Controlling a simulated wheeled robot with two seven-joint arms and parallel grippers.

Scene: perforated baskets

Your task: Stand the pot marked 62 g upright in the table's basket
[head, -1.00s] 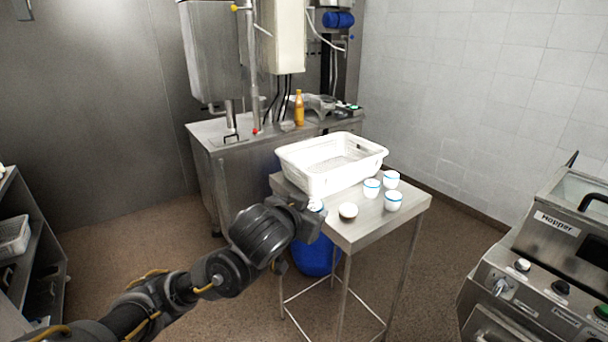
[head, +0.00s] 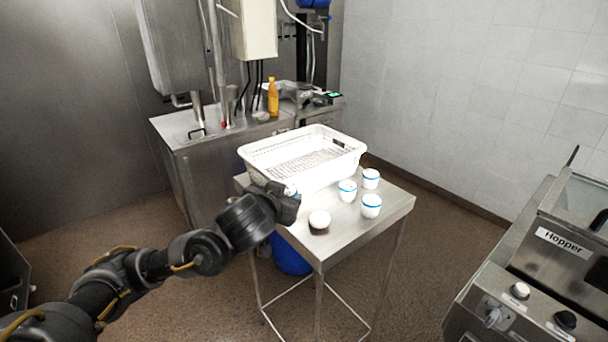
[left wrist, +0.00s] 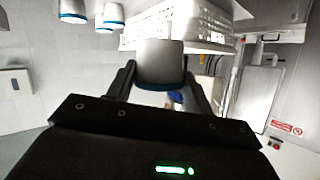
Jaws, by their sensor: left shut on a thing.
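My left gripper (head: 290,194) is shut on a white pot (left wrist: 160,62) with a blue band. In the left wrist view this pot sits between the two fingers, its blue-banded end toward me. In the head view only a bit of it shows behind the gripper, by the near left corner of the white perforated basket (head: 262,160). The basket stands on the steel table (head: 340,238), and its visible floor looks empty. No 62 g mark can be read on any pot. My right gripper is not in view.
Three blue-banded pots stand on the table right of the basket: one (head: 347,191), another (head: 371,178) and a nearer one (head: 371,206). A hopper machine (head: 545,240) stands at right; an orange bottle (head: 273,97) stands behind.

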